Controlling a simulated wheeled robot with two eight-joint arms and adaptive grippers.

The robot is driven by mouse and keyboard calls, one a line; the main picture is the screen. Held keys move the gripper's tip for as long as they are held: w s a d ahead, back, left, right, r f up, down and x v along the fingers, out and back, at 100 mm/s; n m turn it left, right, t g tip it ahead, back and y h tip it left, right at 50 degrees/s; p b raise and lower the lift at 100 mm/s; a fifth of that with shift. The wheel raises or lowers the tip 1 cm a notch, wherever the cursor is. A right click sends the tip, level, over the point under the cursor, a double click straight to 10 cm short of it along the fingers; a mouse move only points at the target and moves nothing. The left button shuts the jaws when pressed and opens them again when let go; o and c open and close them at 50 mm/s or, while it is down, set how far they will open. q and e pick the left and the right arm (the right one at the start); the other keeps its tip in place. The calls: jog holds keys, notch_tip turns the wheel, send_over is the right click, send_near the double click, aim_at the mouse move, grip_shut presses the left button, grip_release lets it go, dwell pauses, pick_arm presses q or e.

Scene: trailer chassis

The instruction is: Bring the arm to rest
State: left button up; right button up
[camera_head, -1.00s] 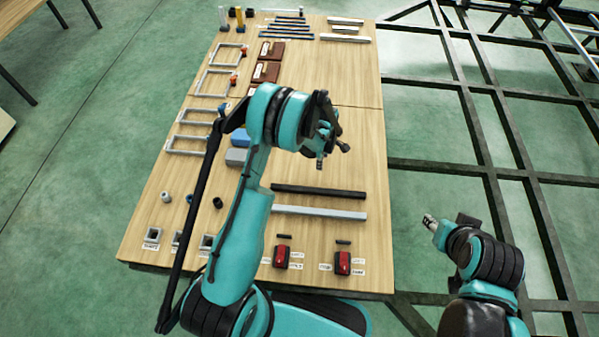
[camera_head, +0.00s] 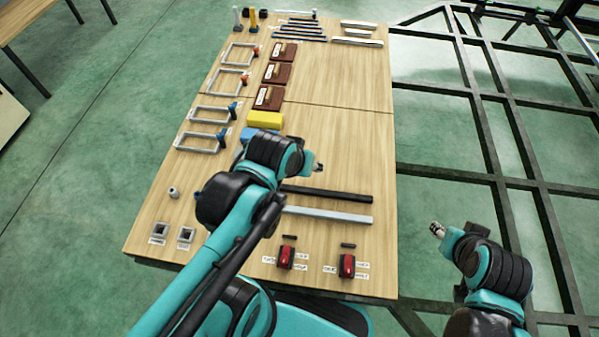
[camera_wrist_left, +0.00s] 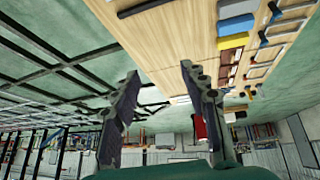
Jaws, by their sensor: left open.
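My left arm (camera_head: 232,232) reaches in from the lower left over the wooden table. Its gripper (camera_head: 318,167) is mostly hidden behind the wrist in the head view; only a small tip shows above the table. In the left wrist view my left gripper (camera_wrist_left: 160,78) has its two dark fingers apart with nothing between them. My right arm (camera_head: 492,270) is over the floor and chassis to the right of the table. The right gripper (camera_head: 437,230) is small there, and I cannot tell how its jaws stand.
The wooden table (camera_head: 335,120) holds a dark bar (camera_head: 335,194), a light bar (camera_head: 330,215), two red items (camera_head: 286,257) (camera_head: 347,265), a yellow block (camera_head: 265,120) and several grey frames. Dark chassis beams (camera_head: 480,120) lie to the right. The table's upper right middle is clear.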

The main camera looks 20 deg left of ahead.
pick_arm(q)
jog(key=s, duration=0.1)
jog(key=m, duration=0.1)
jog(key=s, duration=0.1)
jog(key=shift+s+f+m+t, duration=0.3)
jog(key=shift+s+m, duration=0.05)
jog(key=shift+m, duration=0.05)
